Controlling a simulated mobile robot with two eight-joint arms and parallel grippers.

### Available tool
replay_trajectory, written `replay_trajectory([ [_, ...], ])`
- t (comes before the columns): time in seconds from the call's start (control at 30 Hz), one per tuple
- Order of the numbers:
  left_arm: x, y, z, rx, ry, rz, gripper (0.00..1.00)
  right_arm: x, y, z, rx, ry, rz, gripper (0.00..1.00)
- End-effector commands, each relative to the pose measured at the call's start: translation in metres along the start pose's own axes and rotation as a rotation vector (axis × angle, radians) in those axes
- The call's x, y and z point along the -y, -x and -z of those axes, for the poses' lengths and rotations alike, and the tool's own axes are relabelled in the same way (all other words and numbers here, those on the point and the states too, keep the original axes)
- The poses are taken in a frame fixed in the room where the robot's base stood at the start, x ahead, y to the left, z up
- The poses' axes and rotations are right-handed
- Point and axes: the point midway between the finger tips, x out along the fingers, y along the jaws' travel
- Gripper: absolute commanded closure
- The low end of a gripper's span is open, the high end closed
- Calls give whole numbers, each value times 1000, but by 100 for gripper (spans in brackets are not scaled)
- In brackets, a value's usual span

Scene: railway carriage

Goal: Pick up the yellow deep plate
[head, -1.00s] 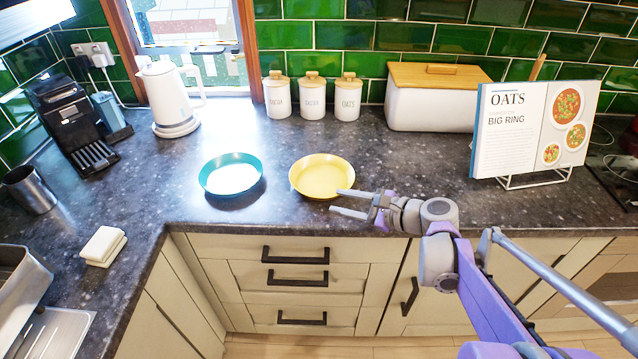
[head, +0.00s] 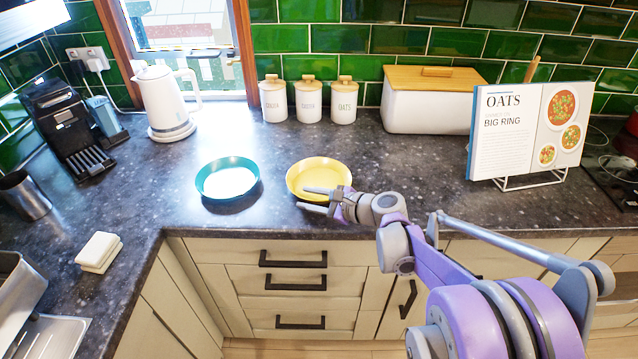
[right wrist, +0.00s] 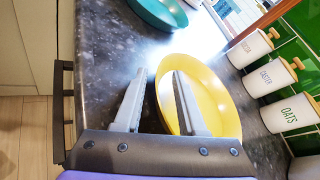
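The yellow deep plate (head: 316,174) lies on the dark speckled counter, right of a teal plate (head: 229,179). In the right wrist view the yellow plate (right wrist: 221,98) shows behind the open fingers (right wrist: 158,95). One finger overlaps the plate's inside and the other lies outside its rim, over the counter. Nothing is held, and I cannot tell whether a finger touches the rim. My left gripper is not in view.
A white kettle (head: 165,103), three lidded canisters (head: 308,101) and a bread bin (head: 428,103) stand along the green tiled wall. A cookbook on a stand (head: 524,131) is at right. White sponges (head: 99,252) lie at the left. The counter's front edge is just before the plate.

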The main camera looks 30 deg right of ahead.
Motion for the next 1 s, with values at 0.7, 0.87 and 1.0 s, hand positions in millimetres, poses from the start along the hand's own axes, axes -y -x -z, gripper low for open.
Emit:
replay_trajectory([
  [0.7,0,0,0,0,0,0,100,0,0,0,0,0,0,100],
  [0.87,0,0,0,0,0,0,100,0,0,0,0,0,0,100],
  [1.0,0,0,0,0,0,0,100,0,0,0,1,0,0,100],
])
